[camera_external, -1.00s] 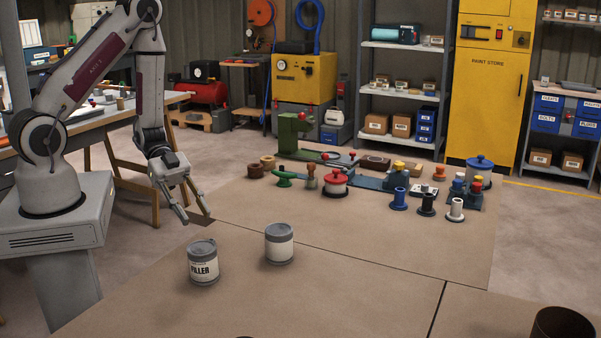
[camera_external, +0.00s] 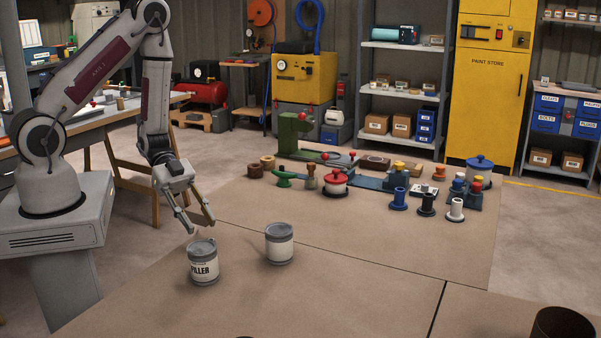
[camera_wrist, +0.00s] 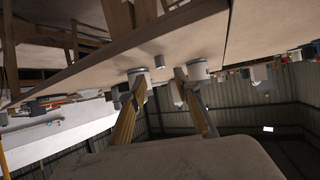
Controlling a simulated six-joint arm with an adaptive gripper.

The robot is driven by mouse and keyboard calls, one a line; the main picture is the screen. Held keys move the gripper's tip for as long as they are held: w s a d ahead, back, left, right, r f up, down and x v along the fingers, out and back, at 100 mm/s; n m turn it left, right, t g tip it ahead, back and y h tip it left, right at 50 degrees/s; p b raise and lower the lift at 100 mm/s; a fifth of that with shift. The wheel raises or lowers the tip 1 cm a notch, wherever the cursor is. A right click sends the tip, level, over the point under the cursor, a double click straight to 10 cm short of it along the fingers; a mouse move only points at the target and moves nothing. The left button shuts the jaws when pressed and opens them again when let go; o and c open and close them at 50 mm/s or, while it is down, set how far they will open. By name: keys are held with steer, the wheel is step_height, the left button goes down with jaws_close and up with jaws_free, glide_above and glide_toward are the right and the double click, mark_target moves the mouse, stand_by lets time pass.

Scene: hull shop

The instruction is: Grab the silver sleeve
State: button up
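A pale grey-white flanged sleeve (camera_external: 455,211), the closest match to silver, stands upright at the right of the group on the bench, beside a black sleeve (camera_external: 427,205) and a blue sleeve (camera_external: 399,199). My gripper (camera_external: 202,226) is open and empty, far to the left of it, just above and behind the FILLER can (camera_external: 203,266). The wrist view is upside down and shows both fingers spread (camera_wrist: 160,88).
A second grey can (camera_external: 279,245) stands right of the FILLER can. A red-lidded pot (camera_external: 336,182), a blue-lidded pot (camera_external: 480,168) and a green tool (camera_external: 291,135) stand among several small parts. The bench between cans and sleeves is clear. A dark round container (camera_external: 562,325) is at front right.

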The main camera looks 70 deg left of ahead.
mark_target(210, 239)
steer(key=shift+d, duration=0.1)
steer(key=shift+f+x, duration=0.25)
steer(key=shift+x, duration=2.2)
steer(key=shift+w, duration=0.1)
jaws_close()
